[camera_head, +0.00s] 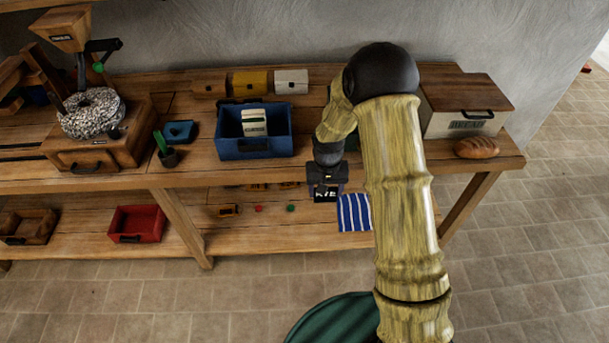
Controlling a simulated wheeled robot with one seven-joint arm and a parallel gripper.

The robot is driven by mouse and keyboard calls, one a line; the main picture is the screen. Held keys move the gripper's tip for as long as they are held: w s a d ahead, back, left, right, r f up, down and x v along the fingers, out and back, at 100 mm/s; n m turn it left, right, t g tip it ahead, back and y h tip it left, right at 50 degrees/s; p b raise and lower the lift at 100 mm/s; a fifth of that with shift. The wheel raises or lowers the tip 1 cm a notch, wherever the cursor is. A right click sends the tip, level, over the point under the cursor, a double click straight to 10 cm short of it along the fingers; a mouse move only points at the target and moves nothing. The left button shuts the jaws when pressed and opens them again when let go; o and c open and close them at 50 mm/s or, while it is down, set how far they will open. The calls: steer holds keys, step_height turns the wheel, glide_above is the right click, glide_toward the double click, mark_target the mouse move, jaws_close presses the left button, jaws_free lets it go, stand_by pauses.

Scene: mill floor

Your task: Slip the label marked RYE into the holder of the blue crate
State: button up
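The blue crate (229,149) stands on the wooden bench, left of my arm. A dark strip that looks like its label holder (255,149) is on the front face; no lettering can be made out there. The fingertips are small and partly hidden.
A bread box (455,121) and a loaf (477,147) sit at the bench's right. Small brown, yellow and white boxes (291,81) line the back. A stone mill (92,113) is at left. Below are a red crate (137,223) and a striped cloth (354,212).

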steer(key=s+d+f, duration=0.4)
steer(key=d+f, duration=0.5)
steer(key=shift+f+b, duration=0.25)
steer(key=shift+b, duration=0.2)
steer(key=shift+w+a, duration=0.1)
